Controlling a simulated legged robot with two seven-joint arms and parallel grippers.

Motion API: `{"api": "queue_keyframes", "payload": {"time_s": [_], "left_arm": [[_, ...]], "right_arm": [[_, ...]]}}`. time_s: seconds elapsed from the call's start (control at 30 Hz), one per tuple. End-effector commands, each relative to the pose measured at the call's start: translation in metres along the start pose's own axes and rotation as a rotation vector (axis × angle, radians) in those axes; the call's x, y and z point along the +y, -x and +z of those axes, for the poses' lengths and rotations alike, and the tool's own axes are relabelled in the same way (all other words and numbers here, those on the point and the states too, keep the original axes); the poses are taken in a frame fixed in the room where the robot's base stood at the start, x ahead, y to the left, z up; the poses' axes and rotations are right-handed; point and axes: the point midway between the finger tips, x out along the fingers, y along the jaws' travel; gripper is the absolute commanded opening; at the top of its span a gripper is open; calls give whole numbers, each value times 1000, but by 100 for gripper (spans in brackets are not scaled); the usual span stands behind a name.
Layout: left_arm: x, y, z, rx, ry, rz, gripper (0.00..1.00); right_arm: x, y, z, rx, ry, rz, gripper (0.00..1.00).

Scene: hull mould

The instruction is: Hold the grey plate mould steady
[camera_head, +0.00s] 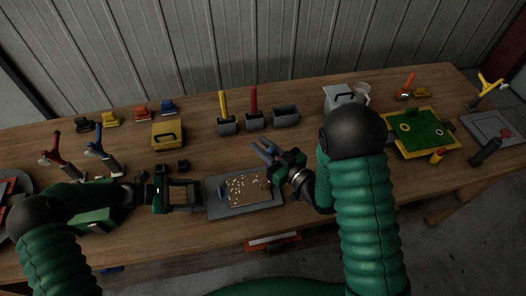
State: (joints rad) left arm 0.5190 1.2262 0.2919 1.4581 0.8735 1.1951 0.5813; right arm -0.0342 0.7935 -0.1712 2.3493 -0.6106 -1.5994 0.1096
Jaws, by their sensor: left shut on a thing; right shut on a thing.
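The grey plate mould (214,208) lies flat on the table in front of me. Its brown inside is scattered with pale flecks, and a small blue-grey piece (222,192) shows near its left side. My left gripper (201,194) comes in from the left and is shut on the mould's left edge. My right gripper (277,166) is at the mould's upper right, shut on a blue-grey pronged thing (263,151) that points up and left. My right arm hides part of the table to the right, and the exact grip there is hard to make out.
A yellow box (167,135), grey scoops with yellow and red handles (226,127) and a grey bin (286,118) stand behind the mould. A green board with a yellow rim (397,152) lies right. Red and blue handled tools (103,146) stand left. Bare table lies between.

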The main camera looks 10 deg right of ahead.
Motion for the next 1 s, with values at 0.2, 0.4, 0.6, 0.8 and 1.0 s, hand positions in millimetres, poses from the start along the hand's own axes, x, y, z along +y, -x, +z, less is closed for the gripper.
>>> {"api": "queue_keyframes", "payload": {"time_s": [0.2, 0.4, 0.6, 0.8, 1.0], "left_arm": [[0, 0, 0, -1, 0, 0, 46], [0, 0, 0, -1, 0, 0, 46], [0, 0, 0, -1, 0, 0, 46], [0, 0, 0, -1, 0, 0, 46], [0, 0, 1, -1, 0, 0, 46]], "right_arm": [[0, -1, 0, -1, -1, 0, 0], [0, -1, 1, -1, -1, 0, 0], [-15, -9, 1, -1, -2, -5, 0], [-33, -19, 1, -2, -2, -3, 0], [-41, -24, 0, -1, -3, -3, 0]]}}
